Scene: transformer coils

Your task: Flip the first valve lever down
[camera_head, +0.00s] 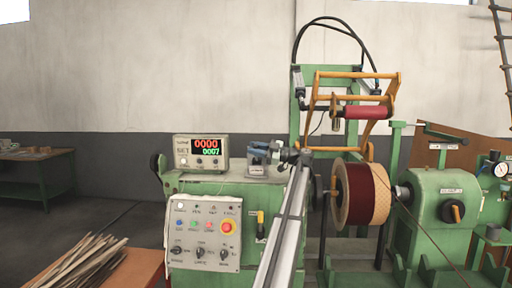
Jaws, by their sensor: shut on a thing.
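A small grey-blue valve block (257,160) sits on top of the green machine cabinet, right of the digital counter. My gripper (287,153) is at the right end of this block, at the tip of the long grey arm that rises from the bottom of the view. It is shut on what appears to be a valve lever there. The lever is mostly hidden by the gripper, and its angle cannot be told. The jaws are small and dark in this view.
The counter (201,153) stands left of the block. A control panel (204,233) with knobs and a red button is on the cabinet front, beside a yellow handle (260,222). A wound coil (367,194) and orange frame (357,77) stand to the right.

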